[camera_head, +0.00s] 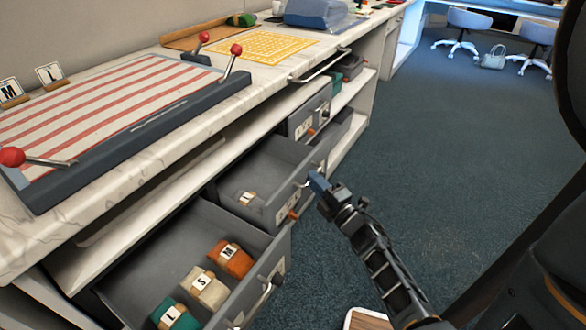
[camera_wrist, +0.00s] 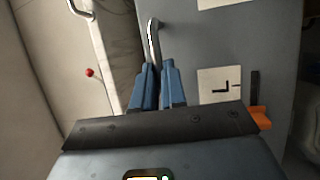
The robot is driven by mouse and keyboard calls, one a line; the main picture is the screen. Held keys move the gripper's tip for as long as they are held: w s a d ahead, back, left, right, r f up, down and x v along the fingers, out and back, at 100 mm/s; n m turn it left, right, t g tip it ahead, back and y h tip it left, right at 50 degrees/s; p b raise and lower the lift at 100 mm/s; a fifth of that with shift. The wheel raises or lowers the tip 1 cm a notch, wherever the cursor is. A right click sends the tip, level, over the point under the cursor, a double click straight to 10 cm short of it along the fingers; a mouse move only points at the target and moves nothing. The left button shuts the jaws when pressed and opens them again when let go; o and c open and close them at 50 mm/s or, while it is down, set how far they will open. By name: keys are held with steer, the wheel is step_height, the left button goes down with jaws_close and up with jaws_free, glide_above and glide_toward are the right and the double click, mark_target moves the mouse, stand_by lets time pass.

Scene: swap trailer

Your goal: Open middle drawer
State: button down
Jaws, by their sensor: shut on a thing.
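The grey middle drawer (camera_head: 283,157) stands pulled out of the counter. A small tan piece with a white label (camera_head: 248,198) lies in it. My gripper (camera_head: 317,182) is at the front of this drawer, its blue fingers shut on the metal handle (camera_head: 301,184). In the wrist view, the fingers (camera_wrist: 154,80) close around the lower end of the handle (camera_wrist: 153,42). A label with a letter (camera_wrist: 221,86) is on the grey drawer front beside them, with an orange piece (camera_wrist: 260,117) near it.
A nearer drawer (camera_head: 272,258) is also open, with orange, cream and green folded items labelled M, S and L. A farther drawer (camera_head: 312,108) is beyond the middle one. A striped board with red-knobbed levers (camera_head: 120,105) lies on the counter. The carpet (camera_head: 450,140) at right is clear.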

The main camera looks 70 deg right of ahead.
steer(key=s+a, duration=0.2)
steer(key=s, duration=0.5)
steer(key=shift+s, duration=0.4)
steer(key=c, duration=1.2)
jaws_free()
steer(key=v, duration=0.7)
steer(key=shift+s+a, duration=0.15)
steer(key=shift+s, duration=0.15)
